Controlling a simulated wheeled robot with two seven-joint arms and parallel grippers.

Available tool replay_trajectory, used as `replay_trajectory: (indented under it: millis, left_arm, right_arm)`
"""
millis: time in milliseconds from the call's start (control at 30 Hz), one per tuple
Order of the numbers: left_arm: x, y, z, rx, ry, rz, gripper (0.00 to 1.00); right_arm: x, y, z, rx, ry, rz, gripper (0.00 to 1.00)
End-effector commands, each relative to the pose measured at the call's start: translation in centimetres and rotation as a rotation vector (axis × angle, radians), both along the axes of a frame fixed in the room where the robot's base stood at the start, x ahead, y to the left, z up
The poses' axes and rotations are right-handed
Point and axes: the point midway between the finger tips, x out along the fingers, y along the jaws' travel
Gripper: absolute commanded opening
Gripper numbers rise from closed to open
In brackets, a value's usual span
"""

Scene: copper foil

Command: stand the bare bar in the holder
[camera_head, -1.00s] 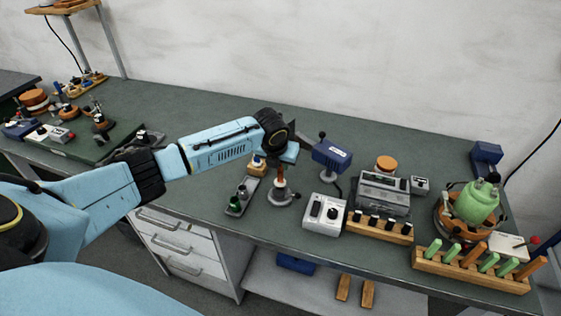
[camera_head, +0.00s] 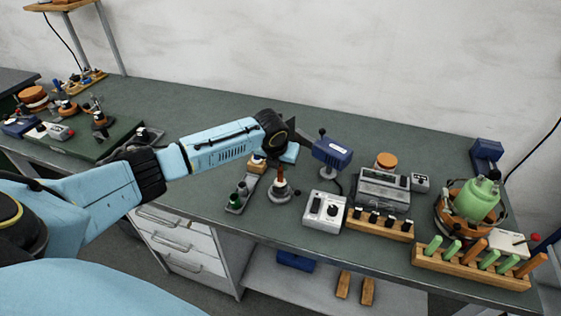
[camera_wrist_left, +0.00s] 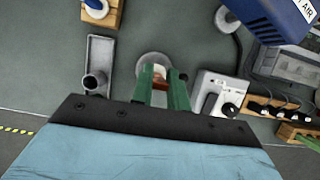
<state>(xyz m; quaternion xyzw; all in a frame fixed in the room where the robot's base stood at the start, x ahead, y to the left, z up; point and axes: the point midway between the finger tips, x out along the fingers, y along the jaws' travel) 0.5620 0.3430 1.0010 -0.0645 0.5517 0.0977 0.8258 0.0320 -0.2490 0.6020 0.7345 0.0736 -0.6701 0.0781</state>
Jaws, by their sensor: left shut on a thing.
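My left gripper (camera_head: 284,160) is over the front part of the bench, shut on a copper-coloured bar (camera_head: 281,174). The bar is roughly upright, its lower end at the round grey holder (camera_head: 279,193). I cannot tell how far it sits inside. In the left wrist view, the green fingers of my left gripper (camera_wrist_left: 162,88) straddle the bar (camera_wrist_left: 157,73) in front of the pale round base of the holder (camera_wrist_left: 152,60). The fingers and my arm hide part of the bar and holder. My right gripper is not in view.
A narrow grey tray (camera_head: 242,194) stands left of the holder, a white control box (camera_head: 325,211) to its right. A blue device (camera_head: 332,152) stands close behind at right. A wooden rack (camera_head: 470,270) with green and orange bars is farther right. The bench's back middle is clear.

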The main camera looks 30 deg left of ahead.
Motion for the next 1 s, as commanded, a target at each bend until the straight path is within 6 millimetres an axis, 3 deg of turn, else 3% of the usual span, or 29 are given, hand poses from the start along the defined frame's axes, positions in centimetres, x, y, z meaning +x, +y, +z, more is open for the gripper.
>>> replay_trajectory:
  millis: [33,67,100,267,667,1000]
  left_arm:
    - [0.0,0.0,0.1,0.000,-0.001,0.000,0.00]
    - [0.0,0.0,0.1,-0.001,-0.001,0.000,0.17]
    - [0.0,0.0,0.1,-0.001,-0.001,0.000,0.23]
    - [0.0,0.0,0.1,-0.001,-0.001,0.000,0.41]
    - [-0.2,0.0,0.9,0.000,-0.001,0.000,0.41]
    - [-2.5,-0.6,6.8,0.001,-0.006,-0.002,0.41]
  right_arm:
    - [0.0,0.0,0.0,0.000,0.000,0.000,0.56]
    - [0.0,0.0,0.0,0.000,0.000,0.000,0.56]
    - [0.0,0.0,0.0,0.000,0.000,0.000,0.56]
    - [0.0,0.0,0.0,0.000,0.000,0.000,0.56]
    - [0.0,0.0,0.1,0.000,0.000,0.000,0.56]
    - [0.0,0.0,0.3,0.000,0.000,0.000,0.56]
